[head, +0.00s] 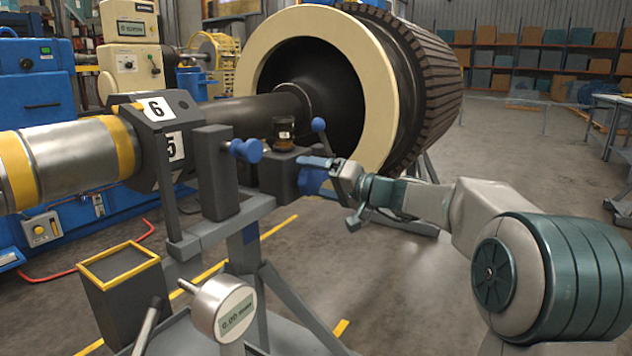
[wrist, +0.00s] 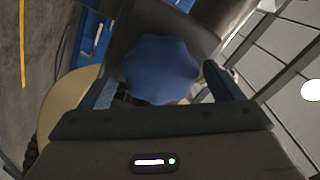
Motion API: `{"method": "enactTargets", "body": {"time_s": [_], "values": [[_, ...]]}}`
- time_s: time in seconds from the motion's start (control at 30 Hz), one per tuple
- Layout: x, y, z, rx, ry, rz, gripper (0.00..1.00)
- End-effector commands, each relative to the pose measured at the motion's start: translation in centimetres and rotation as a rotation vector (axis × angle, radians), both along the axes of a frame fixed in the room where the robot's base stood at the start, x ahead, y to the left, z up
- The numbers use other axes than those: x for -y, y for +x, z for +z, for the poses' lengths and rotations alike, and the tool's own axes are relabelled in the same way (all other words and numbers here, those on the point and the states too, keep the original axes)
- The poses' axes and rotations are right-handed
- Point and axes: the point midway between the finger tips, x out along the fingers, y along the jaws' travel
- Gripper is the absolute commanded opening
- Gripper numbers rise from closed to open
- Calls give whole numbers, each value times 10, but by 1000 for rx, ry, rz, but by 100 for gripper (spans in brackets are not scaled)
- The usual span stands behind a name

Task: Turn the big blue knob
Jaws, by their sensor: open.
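The big blue knob (wrist: 160,70) is a lobed blue disc, large in the wrist view between the two fingers of my gripper (wrist: 162,88). In the head view the knob (head: 316,182) sits on the right side of the dark block on the rotor stand, partly hidden behind my gripper (head: 338,176). My gripper is open, with one finger on each side of the knob. I cannot tell whether either finger touches it. A smaller blue knob (head: 247,150) is on the dark upright to the left.
A blue-tipped lever (head: 319,125) rises close above my gripper. The large rotor (head: 420,70) stands behind it, with its shaft (head: 75,160) running left. A dial gauge (head: 224,308) and a yellow-rimmed bin (head: 120,290) are at the front. The floor at right is open.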

Motion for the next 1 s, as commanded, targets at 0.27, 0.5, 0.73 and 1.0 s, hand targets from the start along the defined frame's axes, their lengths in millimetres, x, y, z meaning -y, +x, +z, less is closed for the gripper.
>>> {"method": "enactTargets", "body": {"time_s": [0.27, 0.5, 0.73, 1.0], "values": [[-4, 3, 0, -1, 0, -1, 86], [-4, 3, 0, -1, 0, -1, 42], [-4, 2, 0, -7, 4, -1, 41], [-4, 3, -1, -85, 55, 0, 41]]}}
